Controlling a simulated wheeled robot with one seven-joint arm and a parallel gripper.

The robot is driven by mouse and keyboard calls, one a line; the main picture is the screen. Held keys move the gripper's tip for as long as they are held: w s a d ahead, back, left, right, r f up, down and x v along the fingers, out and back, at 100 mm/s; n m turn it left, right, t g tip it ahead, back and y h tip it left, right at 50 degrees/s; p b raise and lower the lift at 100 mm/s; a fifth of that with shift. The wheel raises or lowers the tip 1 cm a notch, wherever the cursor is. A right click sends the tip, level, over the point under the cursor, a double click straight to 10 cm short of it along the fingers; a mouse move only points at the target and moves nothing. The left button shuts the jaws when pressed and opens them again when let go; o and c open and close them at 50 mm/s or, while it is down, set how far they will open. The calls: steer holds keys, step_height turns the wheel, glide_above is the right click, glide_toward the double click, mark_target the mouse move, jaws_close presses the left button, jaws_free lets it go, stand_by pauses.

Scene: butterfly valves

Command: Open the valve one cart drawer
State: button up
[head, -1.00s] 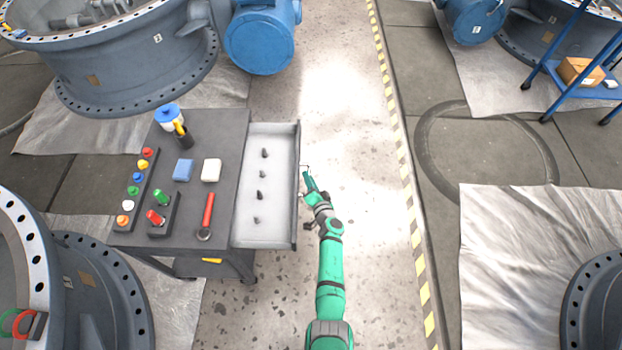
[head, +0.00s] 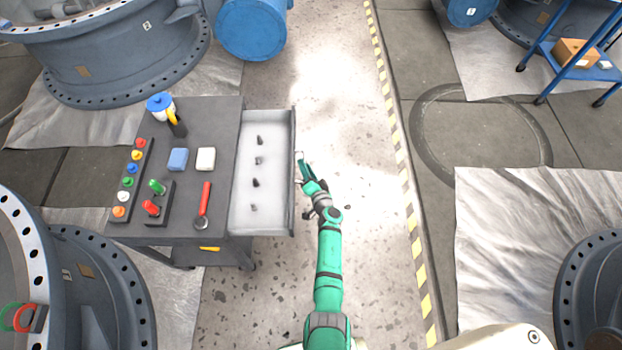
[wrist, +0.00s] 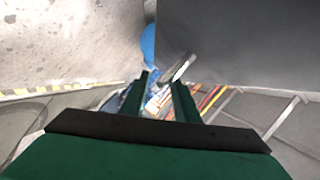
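The grey tool cart (head: 219,125) stands left of my arm in the head view. Its drawer (head: 277,190) is pulled out to the right, with a pale interior holding several small dark items. My gripper (head: 300,158) is just outside the drawer's front, near its upper half. In the wrist view the two dark green fingers of my gripper (wrist: 160,78) are apart. A metallic handle bar (wrist: 180,67) shows at the fingertips, close to the right finger, beside the dark drawer front (wrist: 235,45). Whether a finger touches the bar cannot be told.
The cart top carries coloured knobs (head: 132,169), a red-handled tool (head: 205,198), blue (head: 178,159) and white (head: 205,158) blocks and a bottle (head: 160,105). Large grey valves (head: 120,60) stand behind and at lower left. The floor right of the drawer is clear up to the yellow-black strip (head: 398,160).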

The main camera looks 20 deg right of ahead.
steer(key=v, duration=0.9)
stand_by(0.5)
